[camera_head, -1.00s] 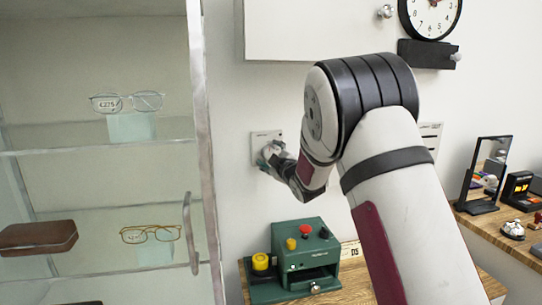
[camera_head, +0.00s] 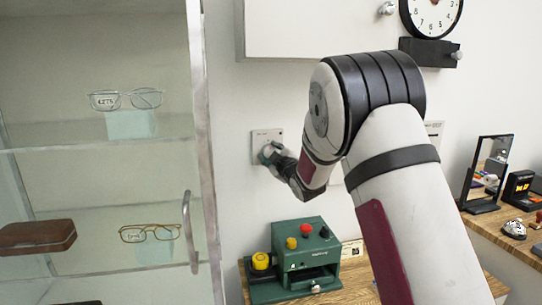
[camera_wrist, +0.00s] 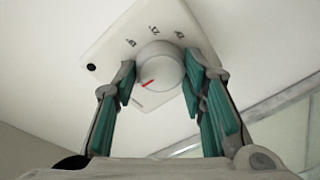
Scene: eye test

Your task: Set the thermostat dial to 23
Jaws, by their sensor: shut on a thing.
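The thermostat is a white square plate (camera_wrist: 118,62) with a round pale dial (camera_wrist: 160,62) in the wrist view. A short red pointer mark on the dial points to the lower left in that view. Several small printed numbers lie along the plate's upper side, too blurred to read surely. My gripper (camera_wrist: 159,80) has its green-padded fingers on either side of the dial and is shut on it. In the head view the plate (camera_head: 261,135) is on the wall, and my gripper (camera_head: 271,154) partly hides the dial.
A glass cabinet (camera_head: 203,130) with glasses stands close on the left. A white wall cabinet (camera_head: 310,30) hangs above. A green box with coloured buttons (camera_head: 293,265) sits on the wooden table below. A clock (camera_head: 432,10), a mirror (camera_head: 489,170) and small items are at right.

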